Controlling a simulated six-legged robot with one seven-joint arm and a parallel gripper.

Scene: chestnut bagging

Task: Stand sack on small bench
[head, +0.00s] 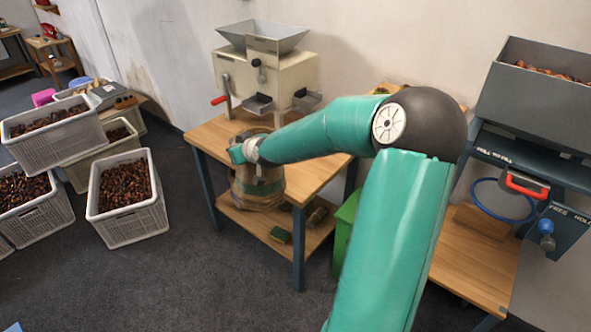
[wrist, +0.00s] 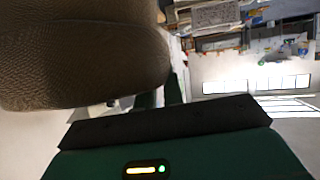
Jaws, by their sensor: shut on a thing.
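A brown burlap sack (head: 258,190) with a greenish band hangs upright at the front of the wooden table, partly behind my arm. My gripper (head: 246,151) is at the sack's top and shut on it; the fingertips are hard to make out there. In the wrist view the sack's woven side (wrist: 85,50) fills the upper left, close to my dark green fingers (wrist: 158,97). I cannot tell whether the sack's base touches anything. A small wooden bench (head: 48,42) with a red item stands at the far left back; I cannot tell if it is the task's bench.
The table carries a cream hopper machine (head: 265,75) and has a lower shelf (head: 250,222). Grey crates of chestnuts (head: 126,225) stand on the left floor. A scale (head: 106,95) sits behind them. A filling station (head: 535,100) stands right. The front floor is clear.

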